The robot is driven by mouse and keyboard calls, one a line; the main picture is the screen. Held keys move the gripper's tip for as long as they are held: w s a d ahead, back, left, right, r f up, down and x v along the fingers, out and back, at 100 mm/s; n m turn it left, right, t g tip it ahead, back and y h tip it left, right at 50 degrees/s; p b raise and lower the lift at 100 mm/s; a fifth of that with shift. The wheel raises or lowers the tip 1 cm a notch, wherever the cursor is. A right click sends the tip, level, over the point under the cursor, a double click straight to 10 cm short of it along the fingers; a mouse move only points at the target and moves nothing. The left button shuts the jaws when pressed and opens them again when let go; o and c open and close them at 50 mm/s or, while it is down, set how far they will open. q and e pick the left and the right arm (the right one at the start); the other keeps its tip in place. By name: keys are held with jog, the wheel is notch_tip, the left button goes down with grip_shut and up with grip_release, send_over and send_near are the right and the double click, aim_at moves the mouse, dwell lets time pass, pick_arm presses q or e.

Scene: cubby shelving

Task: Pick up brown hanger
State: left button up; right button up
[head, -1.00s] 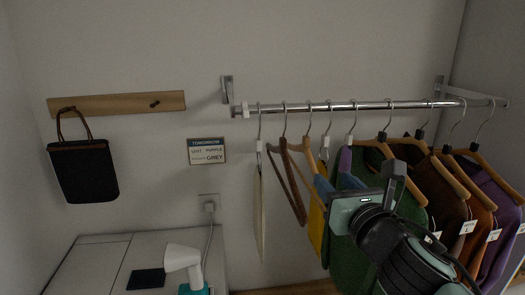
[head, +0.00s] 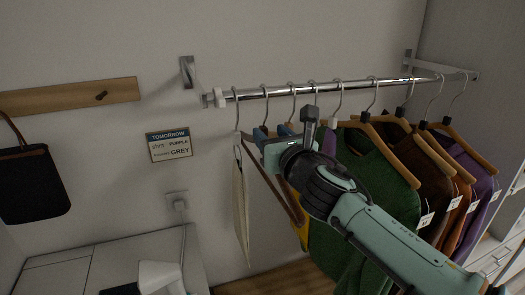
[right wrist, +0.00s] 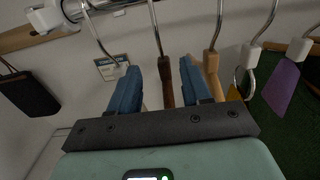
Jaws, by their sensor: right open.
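The brown hanger (head: 265,174) hangs by its metal hook from the rail. In the head view its upper part is hidden behind my right gripper (head: 272,132). In the right wrist view the dark brown neck of the hanger (right wrist: 167,85) stands between the two blue fingers of my right gripper (right wrist: 161,76). The fingers are open, one on each side, with a gap to the neck. My left gripper is not in view.
The metal rail (head: 300,89) runs above my gripper. A cream item (head: 239,200) hangs just left, and a lighter wooden hanger (right wrist: 211,72) is close right. A green garment (head: 375,170) and several others hang further right. A black bag (head: 32,185) hangs at far left.

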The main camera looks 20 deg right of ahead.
aim_at(265, 129)
jog(key=shift+w+d+f, duration=0.15)
jog(key=shift+w+d, duration=0.05)
jog(key=shift+w, duration=1.25)
jog(key=shift+w+d+f, duration=0.1)
jog(key=shift+w+d, duration=0.05)
jog(key=shift+w, duration=1.3)
jog(key=shift+s, duration=0.2)
jog(key=c, duration=0.5)
grip_shut()
